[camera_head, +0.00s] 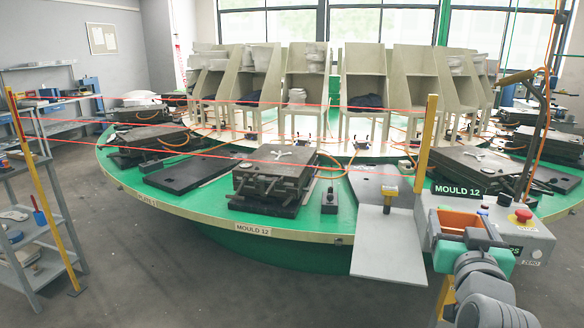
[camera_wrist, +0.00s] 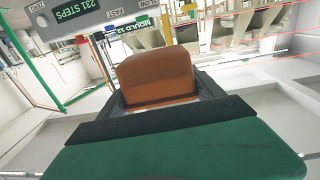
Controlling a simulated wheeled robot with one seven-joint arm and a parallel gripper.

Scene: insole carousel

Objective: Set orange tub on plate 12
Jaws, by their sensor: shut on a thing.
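An orange tub (camera_head: 458,222) is in my gripper (camera_head: 468,240), in front of the grey control box at the right. In the wrist view the orange tub (camera_wrist: 158,77) fills the middle, between dark jaw parts that hide its lower part. The green carousel rim carries a label "MOULD 12" (camera_head: 253,230) below a dark mould. Left of it, a rim label (camera_head: 147,202) starts "PLATE 1"; its end is hard to read. A flat dark plate (camera_head: 190,174) lies above that label. Another dark plate (camera_head: 372,184) lies right of the mould. My gripper is away from both plates.
The control box (camera_head: 500,230) with a red button (camera_head: 523,215) stands close by my gripper. A grey sloping panel (camera_head: 390,248) is left of it. A yellow post (camera_head: 426,135) and red lines cross before the carousel. A grey shelf cart (camera_head: 35,235) stands at left.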

